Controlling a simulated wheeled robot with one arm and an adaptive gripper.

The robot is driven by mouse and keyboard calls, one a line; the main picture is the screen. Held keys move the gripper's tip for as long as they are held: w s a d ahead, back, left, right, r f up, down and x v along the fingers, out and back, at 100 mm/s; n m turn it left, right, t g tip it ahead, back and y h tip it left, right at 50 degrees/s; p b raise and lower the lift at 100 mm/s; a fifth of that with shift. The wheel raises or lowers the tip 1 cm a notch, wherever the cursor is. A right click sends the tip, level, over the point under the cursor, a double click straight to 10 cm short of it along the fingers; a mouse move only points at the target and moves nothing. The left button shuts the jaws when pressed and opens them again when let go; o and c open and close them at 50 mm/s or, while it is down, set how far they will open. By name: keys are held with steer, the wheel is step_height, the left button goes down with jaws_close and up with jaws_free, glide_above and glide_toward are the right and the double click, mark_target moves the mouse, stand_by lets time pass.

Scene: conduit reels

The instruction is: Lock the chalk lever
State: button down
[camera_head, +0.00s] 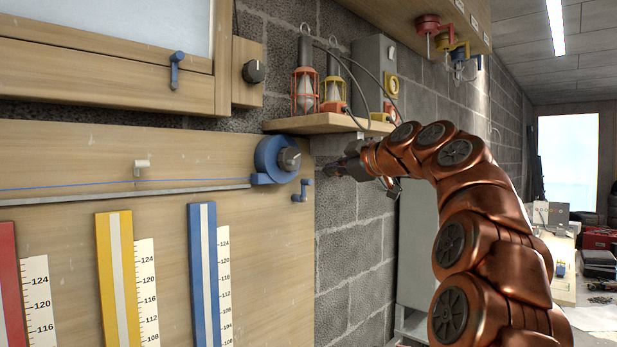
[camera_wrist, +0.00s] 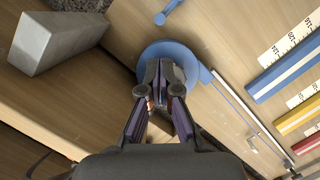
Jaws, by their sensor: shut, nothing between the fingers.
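A blue chalk reel (camera_head: 268,160) with a dark round knob (camera_head: 289,160) is mounted on the wooden board. A small blue lever (camera_head: 302,190) sits on the board just below and right of the reel. In the wrist view the reel (camera_wrist: 153,53) is partly hidden behind my fingers, and the blue lever (camera_wrist: 168,12) shows at the top edge. My gripper (camera_head: 329,171) is shut and empty. It is to the right of the reel and lever in the head view, apart from the lever.
A blue string (camera_head: 110,186) runs left from the reel above a grey ledge. A wooden shelf (camera_head: 320,123) with caged lamps is above my gripper. Another blue lever (camera_head: 176,70) is on the window frame. Red, yellow and blue bars with scales hang below.

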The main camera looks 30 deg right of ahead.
steer(key=w+f+p, duration=0.1)
steer(key=w+p, duration=0.1)
steer(key=w, duration=0.8)
steer(key=shift+a+f+p, duration=0.3)
steer(key=shift+f+p, duration=0.1)
steer(key=shift+d, duration=0.1)
